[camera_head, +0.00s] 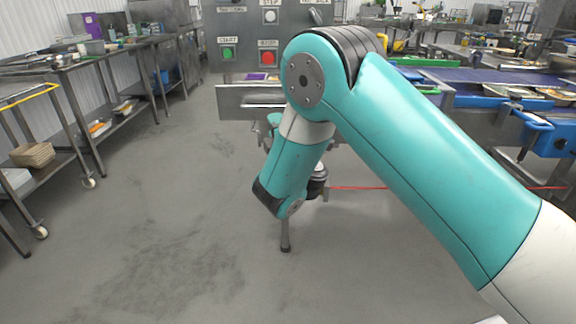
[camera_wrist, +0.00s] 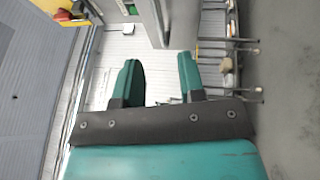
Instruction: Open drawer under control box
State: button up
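The grey control box (camera_head: 240,22) with its labelled buttons stands at the top middle of the head view. Below it, the metal drawer (camera_head: 232,97) shows its front panel and a long handle. My arm covers the drawer's right part. My gripper (camera_wrist: 160,72) shows in the wrist view with its two green fingers apart and nothing between them. In the head view it is mostly hidden by the arm; contact with the handle cannot be seen.
A green button (camera_head: 228,53) and a red button (camera_head: 267,58) are on the box. Metal tables (camera_head: 115,62) and a wheeled rack (camera_head: 45,125) line the left. A conveyor (camera_head: 480,77) is on the right. The floor at front left is clear.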

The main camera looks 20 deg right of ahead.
jog(key=b+v, duration=0.7)
jog(key=b, duration=0.2)
jog(key=shift+s, duration=0.15)
